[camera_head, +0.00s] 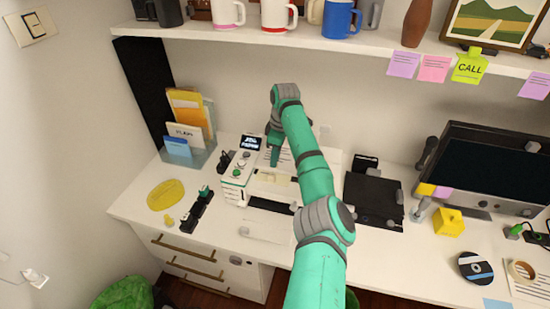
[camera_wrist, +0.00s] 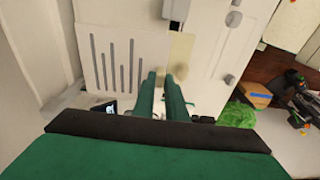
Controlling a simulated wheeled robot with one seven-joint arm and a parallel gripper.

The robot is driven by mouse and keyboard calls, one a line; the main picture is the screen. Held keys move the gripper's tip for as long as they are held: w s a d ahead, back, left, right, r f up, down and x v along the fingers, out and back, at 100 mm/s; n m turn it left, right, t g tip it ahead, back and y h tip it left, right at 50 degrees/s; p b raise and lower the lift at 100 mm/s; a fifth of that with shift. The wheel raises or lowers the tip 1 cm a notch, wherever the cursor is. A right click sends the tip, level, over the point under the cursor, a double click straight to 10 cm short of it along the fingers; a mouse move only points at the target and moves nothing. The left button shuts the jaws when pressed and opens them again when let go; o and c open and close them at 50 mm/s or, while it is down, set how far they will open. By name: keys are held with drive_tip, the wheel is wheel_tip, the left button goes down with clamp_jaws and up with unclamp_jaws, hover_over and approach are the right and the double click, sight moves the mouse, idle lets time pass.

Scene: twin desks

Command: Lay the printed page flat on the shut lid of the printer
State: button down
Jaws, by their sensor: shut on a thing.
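The white printer (camera_head: 236,180), with a small display and buttons at its left end, stands on the desk against the wall. My gripper (camera_head: 274,162) points down over its top and is shut on the printed page (camera_head: 286,157). In the wrist view the page (camera_wrist: 104,65) shows as a pale sheet with several grey bars, and the gripper fingers (camera_wrist: 164,80) meet it near its right edge. The page looks flat and close to the printer's top; I cannot tell whether it touches. The lid looks shut, but my arm and the page hide part of it.
A file holder (camera_head: 190,125) stands to the left, with a yellow oval (camera_head: 165,195) and a dark strip (camera_head: 199,208) in front. A black flat device (camera_head: 373,198) and a monitor (camera_head: 490,165) stand to the right. A shelf (camera_head: 330,42) with mugs hangs above.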

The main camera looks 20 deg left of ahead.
drive_tip(key=shift+f, duration=0.45)
idle(0.6)
drive_tip(key=c, duration=1.7)
unclamp_jaws()
drive_tip(key=shift+r, duration=0.1)
drive_tip(key=shift+r, duration=2.9)
